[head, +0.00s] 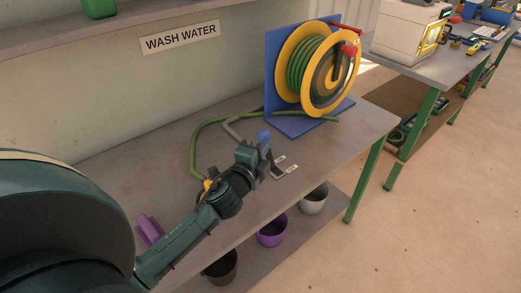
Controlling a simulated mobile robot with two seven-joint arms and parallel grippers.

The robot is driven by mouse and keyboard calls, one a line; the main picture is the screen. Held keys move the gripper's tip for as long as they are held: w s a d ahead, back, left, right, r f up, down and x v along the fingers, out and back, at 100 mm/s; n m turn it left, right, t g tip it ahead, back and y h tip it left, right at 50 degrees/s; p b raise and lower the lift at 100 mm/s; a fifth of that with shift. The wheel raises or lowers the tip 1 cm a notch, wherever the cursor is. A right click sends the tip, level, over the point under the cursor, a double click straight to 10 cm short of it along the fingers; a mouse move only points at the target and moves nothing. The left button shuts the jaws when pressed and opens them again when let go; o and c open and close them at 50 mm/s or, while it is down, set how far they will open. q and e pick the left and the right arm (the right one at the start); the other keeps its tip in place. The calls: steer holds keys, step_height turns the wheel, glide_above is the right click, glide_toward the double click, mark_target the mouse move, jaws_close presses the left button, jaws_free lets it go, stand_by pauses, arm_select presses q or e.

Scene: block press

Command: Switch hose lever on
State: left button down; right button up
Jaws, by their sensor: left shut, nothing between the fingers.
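The green hose (194,148) runs from the yellow hose reel (288,48) in a loop across the bench, its near end hidden behind my arm. A blue part (264,135), perhaps the lever's handle, shows just beyond my left gripper (268,156). The gripper is shut and empty, close to this part; I cannot tell whether they touch. Two small pale labels (281,160) lie right of the gripper, too small to read. My gripper and wrist hide the rest of the lever, so its position is unclear. My right gripper is out of view.
The reel stands on a blue base at the back of the grey bench (360,120). A grey pipe (235,128) lies behind my wrist. The bench's front right is clear.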

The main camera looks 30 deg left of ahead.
arm_select(q)
steer(key=shift+s+d+r, duration=0.1)
steer(key=shift+s+r, duration=0.05)
steer(key=shift+s, duration=0.45)
steer(key=shift+s+r, duration=0.15)
steer(key=shift+s, duration=0.45)
